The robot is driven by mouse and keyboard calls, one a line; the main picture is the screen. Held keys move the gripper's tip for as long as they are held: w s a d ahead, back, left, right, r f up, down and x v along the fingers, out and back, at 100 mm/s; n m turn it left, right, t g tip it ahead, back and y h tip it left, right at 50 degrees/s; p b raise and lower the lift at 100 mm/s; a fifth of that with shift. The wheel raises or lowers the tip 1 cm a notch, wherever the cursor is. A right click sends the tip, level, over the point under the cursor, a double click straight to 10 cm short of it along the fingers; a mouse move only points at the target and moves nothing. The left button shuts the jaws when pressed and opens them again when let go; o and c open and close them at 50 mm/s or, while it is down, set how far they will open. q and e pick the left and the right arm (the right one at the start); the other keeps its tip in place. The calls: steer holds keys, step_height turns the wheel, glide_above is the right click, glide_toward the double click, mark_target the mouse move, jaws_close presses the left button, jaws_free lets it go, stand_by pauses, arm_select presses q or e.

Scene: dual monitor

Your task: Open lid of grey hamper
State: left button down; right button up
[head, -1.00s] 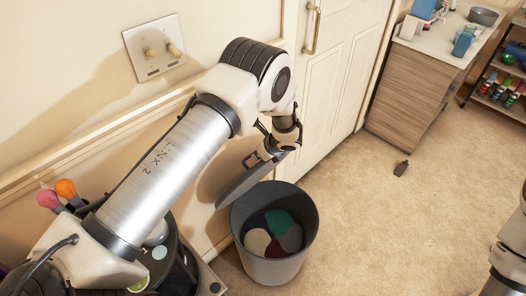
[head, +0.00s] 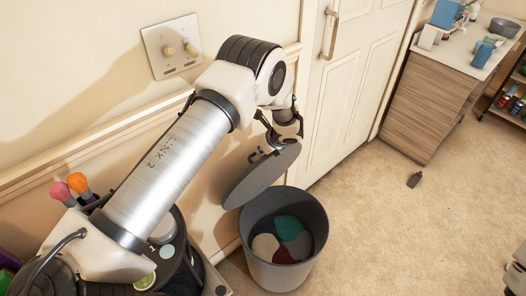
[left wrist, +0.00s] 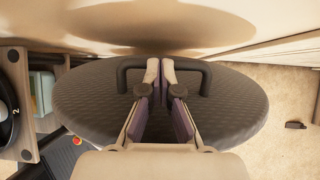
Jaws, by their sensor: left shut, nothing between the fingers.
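The grey hamper (head: 319,235) stands on the carpet by the wall in the head view, its mouth uncovered and several coloured cloths (head: 281,241) inside. Its round grey lid (head: 254,181) is raised and steeply tilted above the hamper's back left rim. My left gripper (head: 288,143) is at the lid's upper part. In the left wrist view, the shut left fingers (left wrist: 160,70) lie over the middle of the lid's dark handle (left wrist: 124,76), with the textured lid (left wrist: 85,100) spread around them. Nothing shows between the fingers. My right gripper is not in view.
A white door (head: 355,90) and the wall are close behind the hamper. A wooden cabinet (head: 425,100) stands at the back right. The floor right of the hamper is mostly clear.

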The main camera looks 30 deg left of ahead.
arm_select(q)
steer(key=shift+r, duration=0.1)
steer(key=shift+d+r+p, duration=0.1)
steer(key=shift+r+p, duration=0.2)
steer(key=shift+p, duration=0.05)
steer(key=p+v, duration=0.2)
steer(key=v, duration=0.1)
steer(key=p+v, duration=0.2)
steer(key=v, duration=0.1)
steer(key=a+p+v, duration=0.1)
steer(key=p+v, duration=0.1)
steer(key=v, duration=0.1)
steer(key=shift+d+r, duration=0.25)
steer(key=shift+r, duration=0.3)
step_height(320, 180, up, 12)
steer(key=p, duration=0.8)
steer(key=shift+f+p, duration=0.25)
steer(key=shift+p, duration=0.1)
steer(key=shift+w, duration=0.1)
